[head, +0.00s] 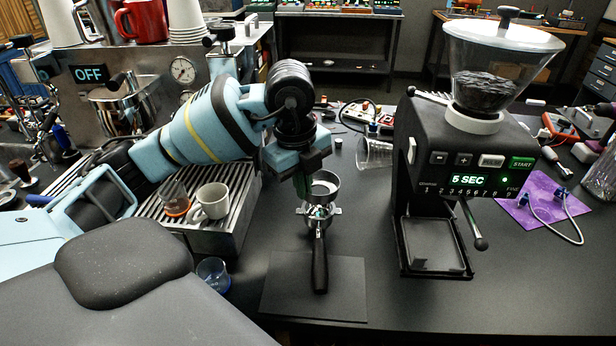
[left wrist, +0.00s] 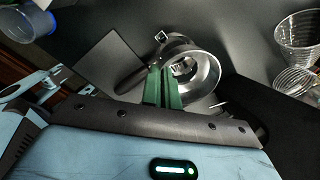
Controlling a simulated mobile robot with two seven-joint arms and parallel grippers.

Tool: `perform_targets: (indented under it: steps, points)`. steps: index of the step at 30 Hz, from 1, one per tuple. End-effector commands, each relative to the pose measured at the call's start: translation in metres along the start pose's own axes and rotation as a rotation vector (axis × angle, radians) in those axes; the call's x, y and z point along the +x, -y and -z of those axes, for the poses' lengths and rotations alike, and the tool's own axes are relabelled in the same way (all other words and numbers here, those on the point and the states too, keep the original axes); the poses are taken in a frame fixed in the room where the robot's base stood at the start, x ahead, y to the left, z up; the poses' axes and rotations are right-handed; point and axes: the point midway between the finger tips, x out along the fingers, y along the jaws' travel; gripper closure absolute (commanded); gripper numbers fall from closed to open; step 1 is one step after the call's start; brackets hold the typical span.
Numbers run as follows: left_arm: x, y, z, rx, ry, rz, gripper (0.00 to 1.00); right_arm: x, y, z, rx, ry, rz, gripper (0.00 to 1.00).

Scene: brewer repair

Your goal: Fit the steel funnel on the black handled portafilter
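The black handled portafilter (head: 320,262) lies at the front middle of the dark counter, its handle pointing toward me. Its handle also shows in the left wrist view (left wrist: 132,77). The steel funnel (head: 326,184) is a short shiny ring at the head of the portafilter; in the left wrist view (left wrist: 212,72) I look into it from above. My left gripper (head: 303,194) points down at the funnel's left side. Its green fingers (left wrist: 162,70) are close together at the rim and look shut on the funnel wall. I cannot tell whether the funnel touches the portafilter. My right gripper is out of view.
A grinder (head: 455,170) reading 5 SEC stands to the right. The espresso machine's drip tray (head: 225,228) with cups is at the left. A dark mat (head: 345,290) is under the handle. The front right counter is clear.

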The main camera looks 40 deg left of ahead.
Motion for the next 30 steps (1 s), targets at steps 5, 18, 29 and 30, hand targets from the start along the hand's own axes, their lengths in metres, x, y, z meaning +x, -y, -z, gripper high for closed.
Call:
perform_targets:
  steps: [5, 18, 29, 30]
  points:
    - [0.018, -0.002, 0.0, -0.001, -0.001, -0.003, 1.0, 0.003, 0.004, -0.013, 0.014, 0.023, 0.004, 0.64]
    - [0.032, -0.003, 0.0, 0.0, -0.001, 0.002, 1.0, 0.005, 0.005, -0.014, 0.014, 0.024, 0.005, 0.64]
    - [0.032, -0.003, 0.0, 0.0, 0.0, 0.002, 1.0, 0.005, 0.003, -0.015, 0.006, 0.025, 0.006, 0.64]
    - [0.032, -0.003, 0.0, 0.0, -0.001, 0.002, 1.0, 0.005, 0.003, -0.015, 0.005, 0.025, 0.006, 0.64]
